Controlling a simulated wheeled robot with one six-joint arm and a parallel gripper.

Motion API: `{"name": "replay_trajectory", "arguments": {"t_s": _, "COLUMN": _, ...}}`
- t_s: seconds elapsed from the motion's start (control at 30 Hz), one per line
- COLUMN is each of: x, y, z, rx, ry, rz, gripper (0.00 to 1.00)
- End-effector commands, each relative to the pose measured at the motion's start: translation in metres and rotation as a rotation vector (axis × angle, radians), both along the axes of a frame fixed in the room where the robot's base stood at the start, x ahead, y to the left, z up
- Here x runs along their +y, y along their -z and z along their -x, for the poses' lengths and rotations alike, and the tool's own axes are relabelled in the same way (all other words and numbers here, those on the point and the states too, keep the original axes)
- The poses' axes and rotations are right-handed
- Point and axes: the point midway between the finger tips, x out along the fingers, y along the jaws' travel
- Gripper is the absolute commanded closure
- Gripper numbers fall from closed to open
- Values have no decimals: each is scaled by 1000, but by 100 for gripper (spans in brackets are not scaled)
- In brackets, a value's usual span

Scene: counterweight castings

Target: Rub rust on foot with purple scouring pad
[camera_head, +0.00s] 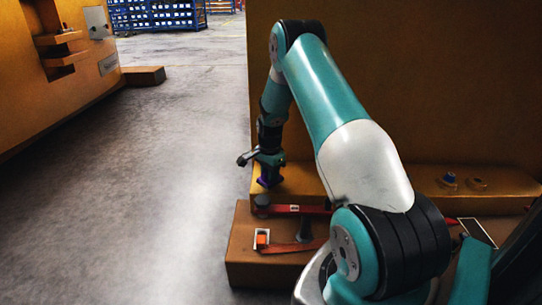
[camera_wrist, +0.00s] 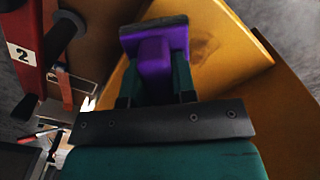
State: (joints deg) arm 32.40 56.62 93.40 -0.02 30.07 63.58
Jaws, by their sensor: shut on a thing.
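My gripper (camera_head: 268,162) is shut on the purple scouring pad (camera_head: 267,183), above the left end of the yellow foot (camera_head: 293,178). In the wrist view the fingers (camera_wrist: 156,88) clasp the pad's purple block (camera_wrist: 160,58), which has a dark grey face (camera_wrist: 153,28) at its far end. The yellow foot (camera_wrist: 238,68) lies behind the pad there. A brownish rust patch (camera_wrist: 204,46) shows on it just right of the pad. I cannot tell whether the pad's face touches the foot.
A red bar (camera_head: 312,210) with a white label and a black knob (camera_head: 262,201) lie in front of the foot. A blue-topped item (camera_head: 449,179) stands further right on the ledge. Floor to the left is clear.

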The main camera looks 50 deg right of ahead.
Motion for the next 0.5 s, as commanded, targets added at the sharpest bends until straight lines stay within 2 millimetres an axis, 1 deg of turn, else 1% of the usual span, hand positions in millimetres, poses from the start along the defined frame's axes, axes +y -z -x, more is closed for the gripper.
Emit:
{"name": "replay_trajectory", "arguments": {"t_s": 0.03, "x": 1, "y": -10, "z": -1, "rx": -1, "ry": -1, "rz": 1, "gripper": 97}}
{"name": "replay_trajectory", "arguments": {"t_s": 0.4, "x": 0, "y": -43, "z": -1, "rx": -1, "ry": -1, "rz": 1, "gripper": 97}}
{"name": "replay_trajectory", "arguments": {"t_s": 0.5, "x": 0, "y": -50, "z": -1, "rx": -1, "ry": 0, "rz": 1, "gripper": 97}}
